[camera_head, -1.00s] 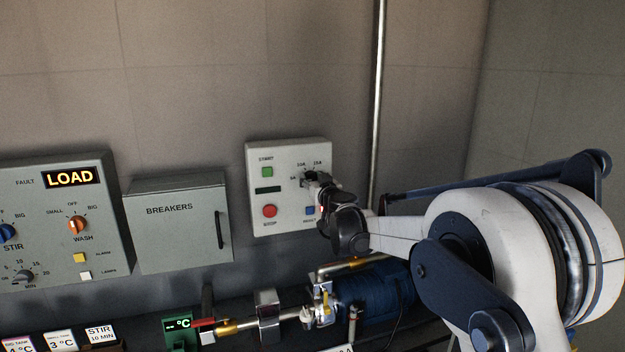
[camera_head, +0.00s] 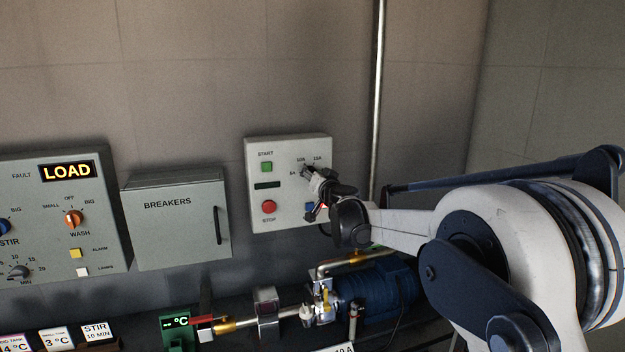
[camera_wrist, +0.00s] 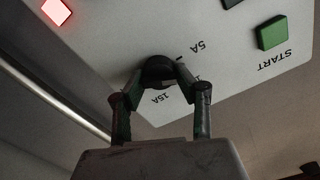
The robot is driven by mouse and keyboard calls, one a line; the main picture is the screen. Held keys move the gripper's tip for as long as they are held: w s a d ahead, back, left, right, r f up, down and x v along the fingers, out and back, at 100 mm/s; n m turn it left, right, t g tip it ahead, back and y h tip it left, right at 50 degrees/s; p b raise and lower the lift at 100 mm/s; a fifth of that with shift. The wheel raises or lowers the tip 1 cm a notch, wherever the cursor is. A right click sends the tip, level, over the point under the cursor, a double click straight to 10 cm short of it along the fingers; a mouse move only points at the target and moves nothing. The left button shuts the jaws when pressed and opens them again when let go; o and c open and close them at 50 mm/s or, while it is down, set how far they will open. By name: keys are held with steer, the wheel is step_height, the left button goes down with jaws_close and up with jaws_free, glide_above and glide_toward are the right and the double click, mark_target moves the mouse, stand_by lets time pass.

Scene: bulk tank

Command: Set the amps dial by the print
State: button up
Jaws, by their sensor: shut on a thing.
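The amps dial (camera_head: 305,171) is a small dark knob at the upper right of the light grey START/STOP box (camera_head: 257,215). Marks 5A, 10A and 15A are printed around it. My gripper (camera_head: 311,176) reaches it from the lower right. In the wrist view, my gripper (camera_wrist: 163,72) is shut on the dial (camera_wrist: 158,71), a finger on each side. The 5A and 15A marks are readable there; the 10A mark is mostly behind a finger. The dial's pointer is hidden, so I cannot tell its setting. A white label (camera_head: 345,349) at the bottom edge reads "10 A", partly cut off.
The box has a green START button (camera_head: 266,167), a red STOP button (camera_head: 269,207) and a dark display. A lit reddish square (camera_wrist: 56,11) shows in the wrist view. A vertical pipe (camera_head: 378,100) stands right of the box. A blue motor (camera_head: 380,287) sits below.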

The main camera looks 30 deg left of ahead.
steer(key=m+b, duration=0.1)
steer(key=m, duration=0.2)
steer(key=shift+f+m, duration=0.15)
steer(key=shift+m, duration=0.15)
steer(key=shift+d+m+b, duration=0.1)
steer(key=shift+m+b, duration=0.6)
steer(key=shift+m, duration=1)
steer(key=o, duration=1.1)
steer(key=shift+o, duration=0.2)
steer(key=v, duration=1.2)
